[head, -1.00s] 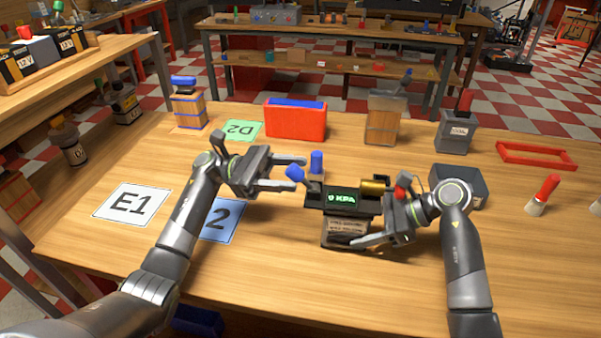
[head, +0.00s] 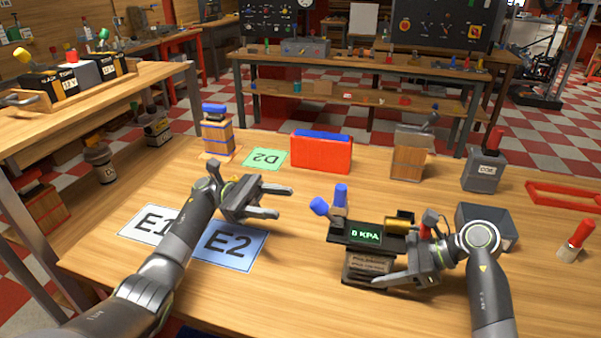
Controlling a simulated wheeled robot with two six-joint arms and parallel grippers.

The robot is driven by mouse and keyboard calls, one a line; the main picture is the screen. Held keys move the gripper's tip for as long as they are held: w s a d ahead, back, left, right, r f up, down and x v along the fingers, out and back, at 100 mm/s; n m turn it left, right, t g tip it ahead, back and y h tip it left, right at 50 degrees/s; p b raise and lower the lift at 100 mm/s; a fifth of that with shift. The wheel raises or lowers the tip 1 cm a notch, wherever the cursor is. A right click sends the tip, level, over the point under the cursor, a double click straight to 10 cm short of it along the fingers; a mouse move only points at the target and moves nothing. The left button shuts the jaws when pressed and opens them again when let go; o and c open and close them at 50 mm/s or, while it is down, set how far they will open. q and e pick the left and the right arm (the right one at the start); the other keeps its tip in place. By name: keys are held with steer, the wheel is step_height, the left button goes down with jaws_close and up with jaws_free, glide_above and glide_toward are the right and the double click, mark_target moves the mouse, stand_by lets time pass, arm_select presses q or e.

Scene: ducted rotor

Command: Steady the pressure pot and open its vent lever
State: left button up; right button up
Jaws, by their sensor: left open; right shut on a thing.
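The pressure pot (head: 368,268) stands on the table with a dark top and a green display (head: 365,236) reading what looks like 0 KPA; the digit is small. A blue-tipped lever (head: 320,207) leans left from its top, beside an upright blue knob (head: 341,194). A brass cylinder (head: 399,224) and a red-tipped part (head: 429,220) are at its right. My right gripper (head: 385,279) is shut on the pot's right side, and partly hides it. My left gripper (head: 284,202) is open and empty, left of the leaning lever and apart from it.
Cards E1 (head: 150,226), E2 (head: 229,246) and D2 (head: 265,159) lie to the left. A red box (head: 321,154), a wooden block (head: 409,158) and a grey box (head: 483,172) stand behind. A dark bin (head: 487,222) is right of the pot. The front table is clear.

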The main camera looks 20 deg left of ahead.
steer(key=shift+d+f, duration=0.1)
steer(key=shift+f, duration=0.1)
steer(key=o, duration=1)
